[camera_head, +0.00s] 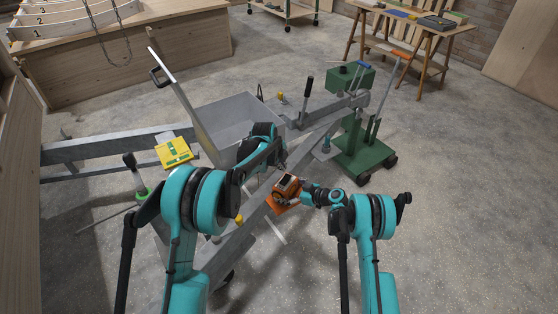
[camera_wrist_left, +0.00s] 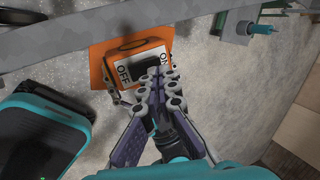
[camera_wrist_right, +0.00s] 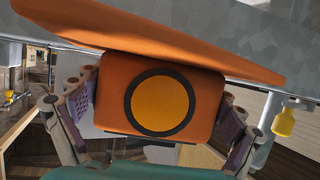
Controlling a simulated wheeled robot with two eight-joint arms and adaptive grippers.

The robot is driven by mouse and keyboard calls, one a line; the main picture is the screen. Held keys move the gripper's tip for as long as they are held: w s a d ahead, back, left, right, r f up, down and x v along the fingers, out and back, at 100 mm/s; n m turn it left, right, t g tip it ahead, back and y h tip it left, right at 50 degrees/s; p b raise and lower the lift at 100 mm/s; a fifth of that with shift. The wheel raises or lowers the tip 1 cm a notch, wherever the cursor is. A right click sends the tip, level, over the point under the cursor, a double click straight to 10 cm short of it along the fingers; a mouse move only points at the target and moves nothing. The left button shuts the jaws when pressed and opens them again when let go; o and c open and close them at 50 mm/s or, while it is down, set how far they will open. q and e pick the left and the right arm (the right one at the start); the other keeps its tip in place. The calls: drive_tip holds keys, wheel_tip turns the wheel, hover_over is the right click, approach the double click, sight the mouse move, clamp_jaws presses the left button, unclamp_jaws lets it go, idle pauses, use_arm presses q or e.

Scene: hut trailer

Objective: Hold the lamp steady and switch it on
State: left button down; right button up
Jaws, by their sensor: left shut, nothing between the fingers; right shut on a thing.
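The orange lamp (camera_head: 288,184) sits on an orange base plate at the grey trailer frame. In the right wrist view its box (camera_wrist_right: 205,92) has a round amber lens (camera_wrist_right: 160,103) with a black rim. My right gripper (camera_wrist_right: 158,110) has its fingers on both sides of the box, shut on it. In the left wrist view a black switch (camera_wrist_left: 143,62) sits on a white plate marked OFF and ON. My left gripper (camera_wrist_left: 160,82) is shut and empty, its fingertips at the ON side of the switch; they partly hide it, and I cannot tell whether they touch.
The grey trailer frame (camera_head: 235,245) runs beneath my arms. A green wheeled stand (camera_head: 362,155) is to the right of the lamp. A yellow-green box (camera_head: 173,152) lies at the left. Workbenches stand at the back; the floor at the right is clear.

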sight(286, 174)
use_arm(q)
drive_tip(key=x, duration=0.4)
drive_tip(key=shift+w+d+f, duration=0.1)
drive_tip(key=shift+f, duration=0.25)
drive_tip(key=shift+w+d+f+g+y, duration=0.1)
drive_tip(key=shift+w+d+g+y, duration=0.15)
drive_tip(key=shift+w+g+y, duration=0.3)
drive_tip(key=shift+w+d+f, duration=0.2)
drive_tip(key=shift+w+f, duration=0.1)
drive_tip(key=shift+s, duration=0.15)
drive_tip(key=shift+s+a+r, duration=0.2)
drive_tip(key=shift+s+a, duration=0.2)
drive_tip(key=shift+s, duration=0.2)
